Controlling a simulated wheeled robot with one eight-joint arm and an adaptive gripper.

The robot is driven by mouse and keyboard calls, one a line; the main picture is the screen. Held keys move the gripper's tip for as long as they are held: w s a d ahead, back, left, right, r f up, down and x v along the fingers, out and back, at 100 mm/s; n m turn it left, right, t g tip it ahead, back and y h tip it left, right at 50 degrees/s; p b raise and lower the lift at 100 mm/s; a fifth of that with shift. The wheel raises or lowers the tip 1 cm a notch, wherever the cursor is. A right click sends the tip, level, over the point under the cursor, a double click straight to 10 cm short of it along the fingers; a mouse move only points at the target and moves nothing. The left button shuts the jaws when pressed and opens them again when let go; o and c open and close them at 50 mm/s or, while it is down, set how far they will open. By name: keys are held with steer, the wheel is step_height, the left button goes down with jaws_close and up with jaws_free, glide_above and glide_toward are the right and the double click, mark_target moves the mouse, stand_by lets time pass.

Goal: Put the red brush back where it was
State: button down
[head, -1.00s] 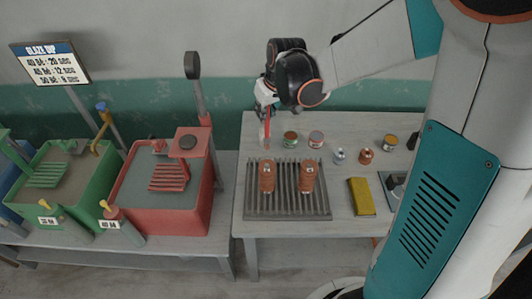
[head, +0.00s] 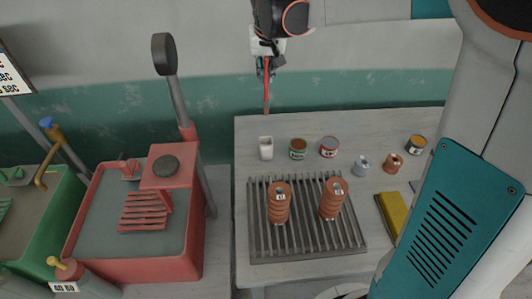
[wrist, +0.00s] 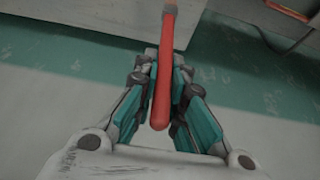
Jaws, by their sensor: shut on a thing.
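My gripper (head: 266,62) is shut on the red brush (head: 267,88) and holds it upright in the air, its lower end near the table's back edge. In the wrist view the brush's red handle (wrist: 163,80) lies between the two teal fingers (wrist: 165,95); its far end runs out of the top of the picture. A small white cup (head: 266,148) stands on the table below the brush, and its top looks empty of any brush. The brush is above and apart from the cup.
Green-labelled (head: 298,149) and red-labelled (head: 329,147) jars stand right of the cup. A slatted rack (head: 258,235) in front holds two ribbed brown pieces (head: 279,203). A red basin (head: 180,260) with an upright post stands at left. A yellow block (head: 392,213) lies at right.

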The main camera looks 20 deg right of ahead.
steer(key=shift+w+f, duration=0.2)
steer(key=shift+f, duration=0.1)
step_height(320, 180, down, 19)
steer(key=b, duration=0.4)
steer(key=shift+b, duration=0.3)
steer(key=shift+f, duration=0.2)
steer(key=shift+f, duration=0.15)
steer(key=c, duration=1.7)
jaws_free()
steer(key=shift+o, duration=0.2)
